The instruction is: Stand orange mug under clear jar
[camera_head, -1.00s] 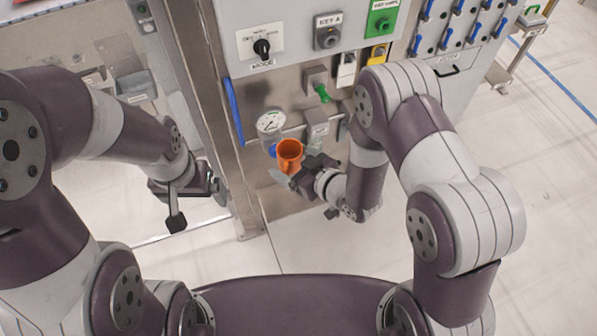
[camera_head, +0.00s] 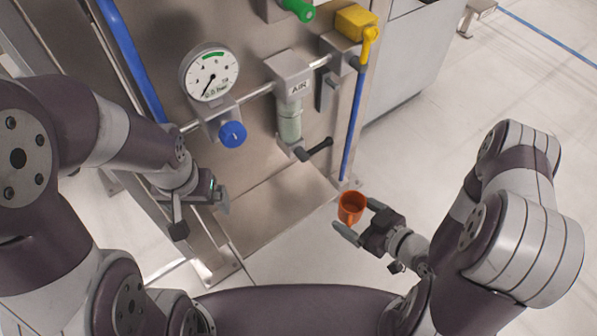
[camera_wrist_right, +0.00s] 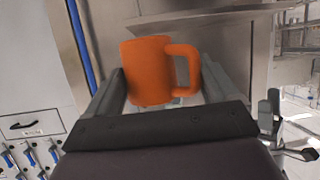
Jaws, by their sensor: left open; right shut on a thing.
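The orange mug (camera_head: 351,207) is held between the fingers of my right gripper (camera_head: 356,219), low and to the right of the steel panel. It looks upright in the head view. The right wrist view shows the mug (camera_wrist_right: 148,72) between both fingers, with its handle to the right. The clear jar (camera_head: 289,124) is greenish and hangs under the grey AIR block (camera_head: 292,78), up and left of the mug. A black lever valve (camera_head: 313,150) is at its lower end. My left gripper (camera_head: 201,205) is open and empty at the panel's left side.
A round gauge (camera_head: 209,75) and a blue knob (camera_head: 232,134) are left of the jar. A yellow valve (camera_head: 356,24) and a blue pipe (camera_head: 356,115) are to its right. A steel ledge (camera_head: 270,205) lies below the jar.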

